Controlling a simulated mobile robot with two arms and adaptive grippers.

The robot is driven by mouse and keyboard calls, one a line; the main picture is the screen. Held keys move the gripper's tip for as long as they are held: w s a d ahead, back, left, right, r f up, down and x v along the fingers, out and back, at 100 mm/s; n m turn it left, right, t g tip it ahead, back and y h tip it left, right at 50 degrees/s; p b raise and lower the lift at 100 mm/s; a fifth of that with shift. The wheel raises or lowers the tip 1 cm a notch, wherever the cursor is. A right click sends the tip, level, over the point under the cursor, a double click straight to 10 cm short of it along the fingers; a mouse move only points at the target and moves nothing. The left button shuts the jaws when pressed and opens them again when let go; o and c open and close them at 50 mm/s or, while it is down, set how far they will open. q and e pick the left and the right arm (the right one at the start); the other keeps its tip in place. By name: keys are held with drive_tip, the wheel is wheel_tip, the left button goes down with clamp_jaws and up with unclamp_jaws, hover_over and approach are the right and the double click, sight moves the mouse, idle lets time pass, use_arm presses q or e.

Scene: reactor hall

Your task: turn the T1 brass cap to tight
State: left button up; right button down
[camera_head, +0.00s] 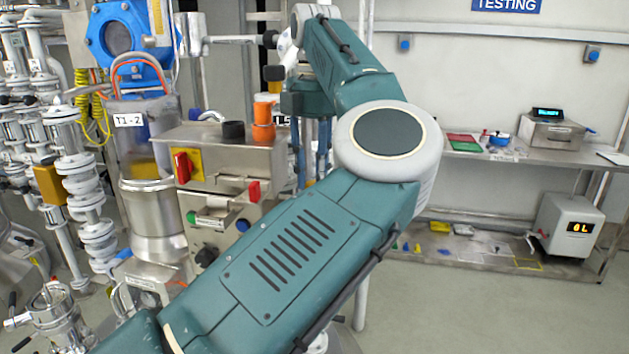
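I cannot pick out the T1 brass cap in the head view. A tall vessel with a "T1 - 2" label (128,120) stands at the left, with a clear upper part and a metal lower body (155,212). A teal arm of mine comes in from the lower left, crosses the middle and bends back at a large round joint toward the top centre. Its gripper cannot be made out, and the arm hides much of what lies behind it. My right gripper is not in view.
White pipework (90,190) fills the left side. A bench (490,158) with a display device (552,130) stands at the right. The floor at lower right is clear.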

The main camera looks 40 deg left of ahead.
use_arm(q)
drive_tip(key=shift+w+r+m, duration=0.1)
drive_tip(key=shift+r+m, duration=0.05)
drive_tip(key=shift+m, duration=0.75)
drive_tip(key=o, duration=0.9)
drive_tip(key=shift+o, duration=1.2)
drive_tip(key=shift+d, duration=0.1)
drive_tip(key=shift+r, duration=3.65)
drive_tip(key=shift+f, duration=0.1)
